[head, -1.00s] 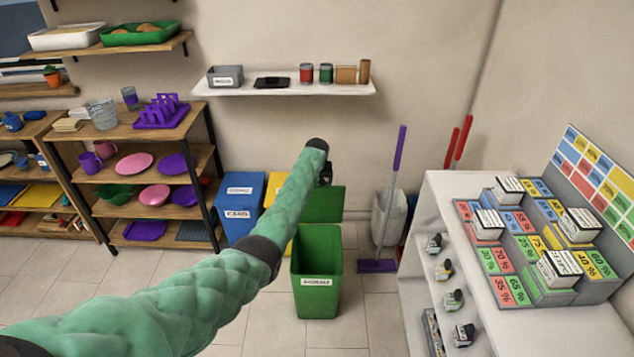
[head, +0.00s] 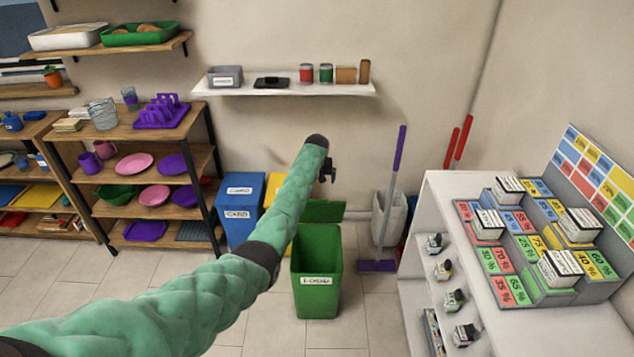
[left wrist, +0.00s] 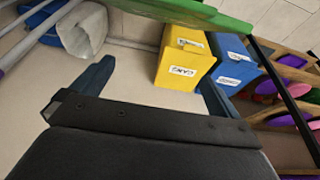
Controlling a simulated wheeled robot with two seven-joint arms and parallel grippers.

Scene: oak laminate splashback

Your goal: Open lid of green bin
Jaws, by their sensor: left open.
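The green bin (head: 317,285) stands on the floor, its top open. Its green lid (head: 324,211) is raised at the bin's back edge. My left gripper (head: 328,171) is above and behind the lid, apart from it in the head view and partly hidden by my forearm. In the left wrist view my left gripper (left wrist: 155,73) has its two fingers wide apart with nothing between them. A green edge (left wrist: 180,12) crosses the top of that view; I cannot tell if it is lid or rim. My right gripper is not in view.
A blue bin (head: 240,205) and a yellow bin (head: 274,188) stand behind to the left. A purple-handled broom (head: 390,210) and a pale bucket (head: 388,222) are to the right. A white shelf (head: 290,89) hangs above. A white counter (head: 590,325) stands at the right.

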